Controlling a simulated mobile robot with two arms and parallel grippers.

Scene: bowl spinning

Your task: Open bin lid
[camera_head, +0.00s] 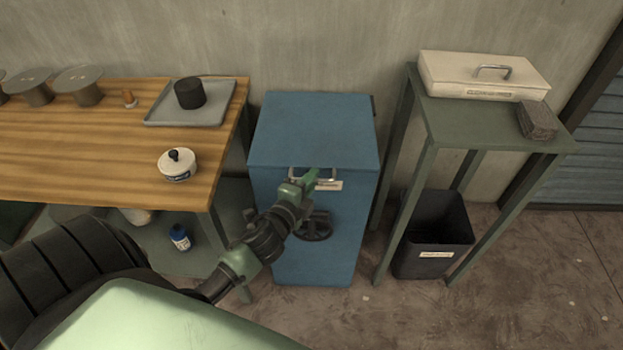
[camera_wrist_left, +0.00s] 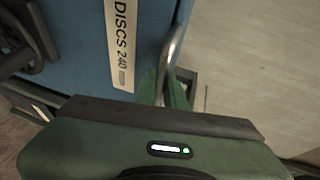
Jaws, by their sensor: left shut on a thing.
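The blue bin (camera_head: 315,262) stands on the floor between the wooden table and the green stand. Its blue lid (camera_head: 314,130) lies flat and closed on top. A metal handle (camera_head: 293,171) is on the lid's front edge, above a pale label. My left gripper (camera_head: 309,181) is at this handle and shut on it. In the left wrist view the curved metal handle (camera_wrist_left: 173,52) runs down between the green fingers (camera_wrist_left: 165,92), beside the label reading "DISCS 240" (camera_wrist_left: 121,42). The fingers partly hide the handle. My right gripper is not in view.
A black handwheel (camera_head: 316,227) is on the bin's front. The wooden table (camera_head: 70,130) at left holds a tray (camera_head: 215,115) and a white lidded pot (camera_head: 177,167). The green stand (camera_head: 455,118) at right holds a pale case (camera_head: 480,78); a black wastebasket (camera_head: 432,235) stands below.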

